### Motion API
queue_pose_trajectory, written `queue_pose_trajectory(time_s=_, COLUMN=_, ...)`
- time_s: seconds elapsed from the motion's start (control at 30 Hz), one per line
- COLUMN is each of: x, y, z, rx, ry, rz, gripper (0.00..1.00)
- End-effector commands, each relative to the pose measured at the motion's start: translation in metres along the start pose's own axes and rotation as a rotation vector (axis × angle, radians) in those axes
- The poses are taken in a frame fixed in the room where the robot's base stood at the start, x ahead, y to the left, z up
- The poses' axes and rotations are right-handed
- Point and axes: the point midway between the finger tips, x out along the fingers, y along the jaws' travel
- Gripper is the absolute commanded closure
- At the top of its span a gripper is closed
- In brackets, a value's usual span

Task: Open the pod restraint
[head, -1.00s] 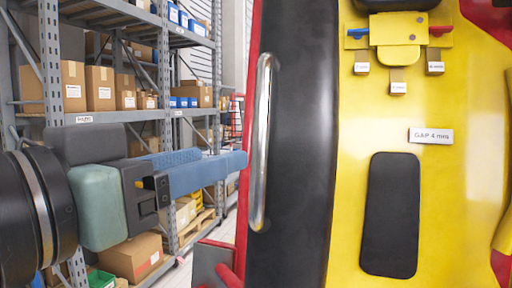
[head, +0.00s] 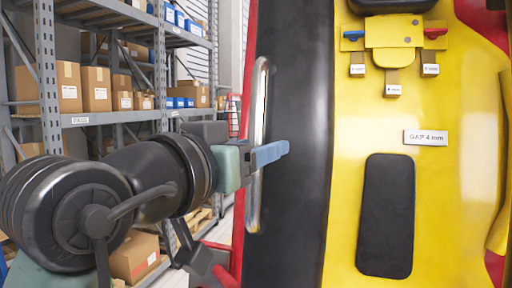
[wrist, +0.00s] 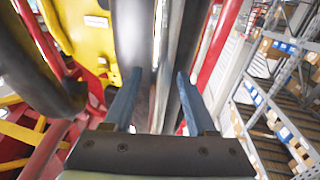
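The pod restraint is a tall black padded panel (head: 296,90) with an upright chrome handle (head: 256,110) along its left edge. My gripper (head: 286,149) reaches across the handle from the left, its blue fingers over the handle and the edge of the black pad. It partly hides the handle's middle. In the wrist view, my gripper's two blue fingers (wrist: 158,72) are spread apart. The chrome handle (wrist: 162,40) runs lengthwise in the gap between them, and neither finger clearly touches it. The black pad also shows in the wrist view (wrist: 131,38).
A yellow panel (head: 455,200) right of the pad carries small tagged tabs and a "GAP 4 mm" label (head: 425,138). A red frame edge (head: 248,60) runs beside the handle. Storage shelves (head: 75,122) with boxes stand behind on the left.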

Motion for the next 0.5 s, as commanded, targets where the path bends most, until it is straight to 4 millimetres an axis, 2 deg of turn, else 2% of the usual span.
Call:
queue_pose_trajectory(time_s=0.03, x=-0.0002, y=0.0000, z=-0.0001, rx=0.000, ry=0.000, rz=0.000, gripper=0.52)
queue_pose_trajectory(time_s=0.3, x=-0.0004, y=-0.0001, z=0.0000, rx=0.000, ry=0.000, rz=0.000, gripper=1.00)
queue_pose_trajectory(time_s=0.5, x=-0.0004, y=-0.0001, z=0.0001, rx=0.000, ry=0.000, rz=0.000, gripper=1.00)
